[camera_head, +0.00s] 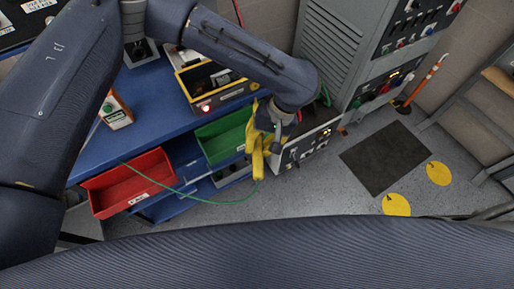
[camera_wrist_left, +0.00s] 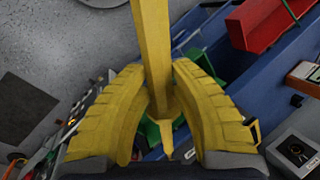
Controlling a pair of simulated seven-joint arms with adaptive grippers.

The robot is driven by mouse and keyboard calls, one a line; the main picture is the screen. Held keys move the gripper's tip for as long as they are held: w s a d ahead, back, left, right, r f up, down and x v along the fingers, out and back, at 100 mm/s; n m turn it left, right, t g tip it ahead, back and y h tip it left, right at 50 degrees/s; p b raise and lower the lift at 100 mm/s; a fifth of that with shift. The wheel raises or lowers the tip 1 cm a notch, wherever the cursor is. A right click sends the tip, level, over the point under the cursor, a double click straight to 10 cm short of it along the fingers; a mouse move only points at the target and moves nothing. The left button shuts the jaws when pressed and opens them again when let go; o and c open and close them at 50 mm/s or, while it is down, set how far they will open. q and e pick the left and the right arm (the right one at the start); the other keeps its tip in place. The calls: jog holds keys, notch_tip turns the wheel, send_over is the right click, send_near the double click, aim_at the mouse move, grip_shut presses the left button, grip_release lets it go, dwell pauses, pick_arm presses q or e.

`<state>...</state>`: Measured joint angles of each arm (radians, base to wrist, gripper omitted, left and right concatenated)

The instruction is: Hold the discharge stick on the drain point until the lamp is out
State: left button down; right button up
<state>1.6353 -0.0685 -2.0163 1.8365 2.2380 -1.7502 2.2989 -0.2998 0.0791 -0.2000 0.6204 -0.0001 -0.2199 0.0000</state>
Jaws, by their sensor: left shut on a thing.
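My left gripper (camera_head: 264,128) is above the floor just past the bench's right edge. Its yellow ribbed fingers (camera_wrist_left: 160,80) are shut on a yellow stick, which I take for the discharge stick (camera_wrist_left: 152,40). The stick also shows in the head view (camera_head: 258,165), with a thin green lead running from its lower end to the left. A yellow-edged box (camera_head: 225,92) with dark parts stands on the bench. A red lamp (camera_head: 205,108) glows on its front. The stick is apart from this box. I cannot make out the drain point. My right gripper is not in view.
A red bin (camera_head: 130,185) and a green bin (camera_head: 222,137) hang at the front of the blue bench (camera_head: 160,100). A grey cabinet (camera_head: 345,45) stands at the right. A dark mat (camera_head: 385,158) and yellow discs (camera_head: 396,205) lie on the floor. An orange rod (camera_head: 427,78) leans farther right.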

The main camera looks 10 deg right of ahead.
pick_arm(q)
jog(key=shift+w+d+f, duration=0.1)
jog(key=shift+w, duration=1)
jog(key=shift+w+d+f, duration=0.1)
jog(key=shift+w, duration=0.95)
jog(key=shift+w, duration=0.6)
dwell(1.2)
jog(key=shift+s+a+r, duration=0.15)
jog(key=shift+s, duration=1.6)
jog(key=shift+s+a+r, duration=0.1)
jog(key=shift+s+r, duration=0.05)
jog(key=shift+s, duration=1.6)
